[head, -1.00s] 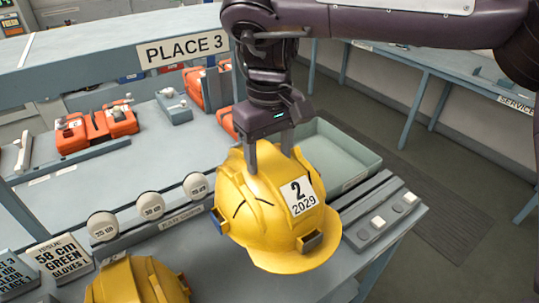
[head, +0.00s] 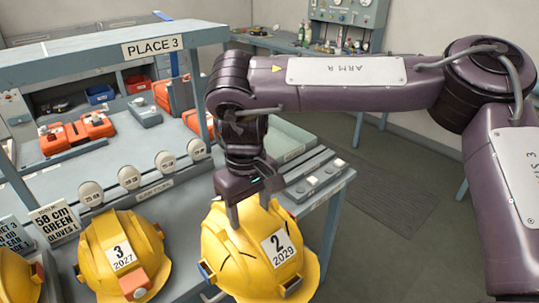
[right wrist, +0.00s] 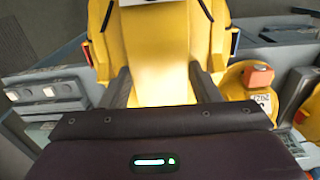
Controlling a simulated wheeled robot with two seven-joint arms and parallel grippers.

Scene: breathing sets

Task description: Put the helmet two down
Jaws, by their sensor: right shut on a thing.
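The yellow helmet two (head: 240,262), with a white label reading 2 and 2029, hangs in my right gripper (head: 252,214), whose fingers are shut on its crown. In the right wrist view its yellow shell (right wrist: 160,50) lies between the two fingers (right wrist: 162,88). The helmet's lower edge runs close to the bottom of the head view; whether anything touches it underneath cannot be told. My left gripper is not in view.
Helmet three (head: 95,245) stands just left of helmet two, with another yellow helmet (head: 14,275) at the left edge. Open floor lies right.

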